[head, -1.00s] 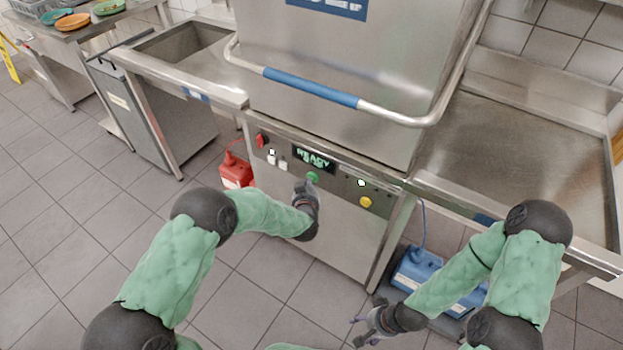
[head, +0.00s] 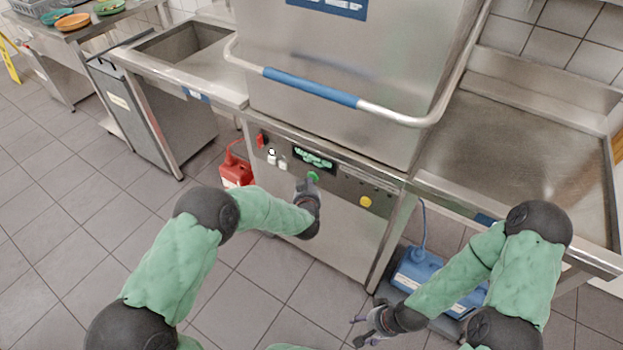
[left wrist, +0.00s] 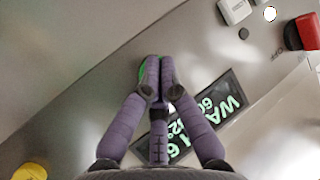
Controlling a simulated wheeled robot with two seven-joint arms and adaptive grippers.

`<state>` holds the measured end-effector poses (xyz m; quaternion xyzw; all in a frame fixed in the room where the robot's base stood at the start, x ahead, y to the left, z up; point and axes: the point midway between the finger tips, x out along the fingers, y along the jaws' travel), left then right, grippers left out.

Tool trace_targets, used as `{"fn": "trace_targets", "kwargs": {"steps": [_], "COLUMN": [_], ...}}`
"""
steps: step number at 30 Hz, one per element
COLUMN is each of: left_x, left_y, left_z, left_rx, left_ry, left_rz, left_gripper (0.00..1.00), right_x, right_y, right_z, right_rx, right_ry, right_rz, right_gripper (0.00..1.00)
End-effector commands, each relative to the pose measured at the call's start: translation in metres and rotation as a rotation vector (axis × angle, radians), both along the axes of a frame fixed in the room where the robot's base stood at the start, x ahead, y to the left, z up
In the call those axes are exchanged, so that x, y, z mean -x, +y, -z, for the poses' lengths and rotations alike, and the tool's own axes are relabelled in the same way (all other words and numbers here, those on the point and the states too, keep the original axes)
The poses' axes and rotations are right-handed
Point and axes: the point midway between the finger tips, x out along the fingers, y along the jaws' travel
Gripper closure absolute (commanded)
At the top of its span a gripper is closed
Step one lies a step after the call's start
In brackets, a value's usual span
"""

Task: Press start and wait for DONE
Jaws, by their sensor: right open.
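The steel dishwasher has a control panel (head: 340,178) on its front. The green start button (head: 313,176) sits under the display. The display (head: 314,159) is lit with green text in more than one line. In the left wrist view the display (left wrist: 222,103) is upside down, partly covered by my fingers, and shows "WA" and digits. My left gripper (head: 308,185) is shut and empty, its fingertips at the start button. In the left wrist view a green edge of the button (left wrist: 141,70) shows beside the closed fingertips (left wrist: 158,62). My right gripper (head: 361,332) is open and empty, low at the right.
The hood is down, with a blue-gripped handle (head: 310,87) in front. A red switch (head: 262,140) and a yellow button (head: 365,202) flank the display. A red canister (head: 236,170) and a blue canister (head: 417,266) stand on the floor by the machine.

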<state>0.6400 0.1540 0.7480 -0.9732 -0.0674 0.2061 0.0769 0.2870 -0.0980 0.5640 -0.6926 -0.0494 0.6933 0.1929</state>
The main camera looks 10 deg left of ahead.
Motion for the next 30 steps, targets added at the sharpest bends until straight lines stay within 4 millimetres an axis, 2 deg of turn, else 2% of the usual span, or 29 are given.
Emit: {"fn": "trace_targets", "kwargs": {"steps": [12, 24, 30], "left_x": [-0.001, 0.014, 0.015], "left_y": [0.000, 0.005, 0.005], "left_z": [-0.001, -0.001, 0.000], "left_rx": [0.000, 0.000, 0.000], "left_ry": [-0.002, -0.001, -0.001], "left_rz": [0.000, 0.000, 0.000], "left_gripper": [1.00, 1.00, 1.00], "right_x": [0.000, 0.000, 0.000], "right_y": [0.000, 0.000, 0.000], "right_z": [0.000, -0.006, -0.006], "right_rx": [0.000, 0.000, 0.000], "right_ry": [0.000, 0.000, 0.000], "right_rz": [0.000, 0.000, 0.000], "right_gripper": [0.35, 0.35, 0.35]}}
